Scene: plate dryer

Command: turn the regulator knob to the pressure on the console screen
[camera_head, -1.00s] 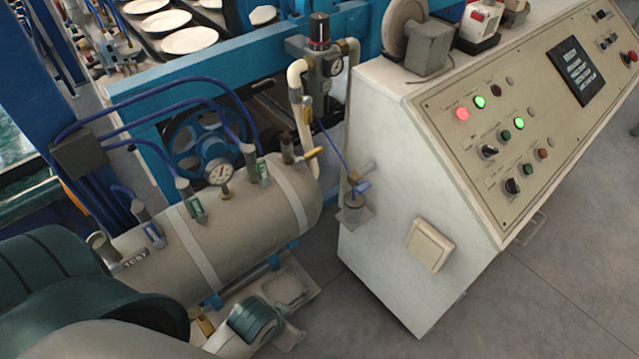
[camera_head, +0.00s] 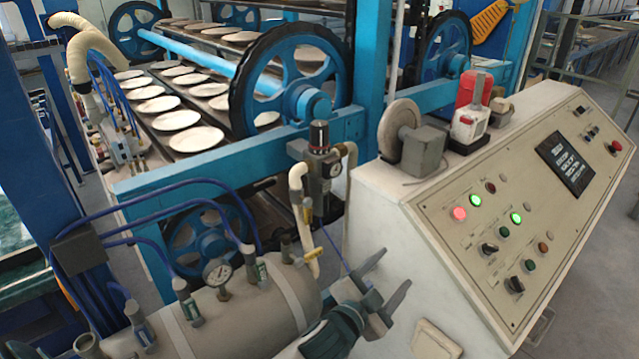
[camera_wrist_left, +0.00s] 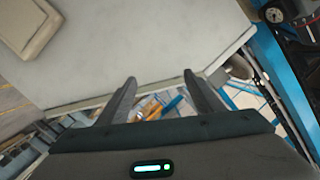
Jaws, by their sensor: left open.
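The regulator (camera_head: 323,172) stands upright at the end of the blue frame, beside the console. Its dark knob (camera_head: 319,135) with a red band is on top, and a small round gauge (camera_head: 334,169) faces forward; its needle is too small to read. The console screen (camera_head: 566,163) is black with pale text I cannot read. My left gripper (camera_head: 394,271) is open and empty, below and right of the regulator, in front of the console's white side. In the left wrist view its fingers (camera_wrist_left: 160,82) are apart with nothing between. My right gripper is not in view.
The grey tank (camera_head: 245,315) with its own gauge (camera_head: 217,271) lies left of my left gripper.

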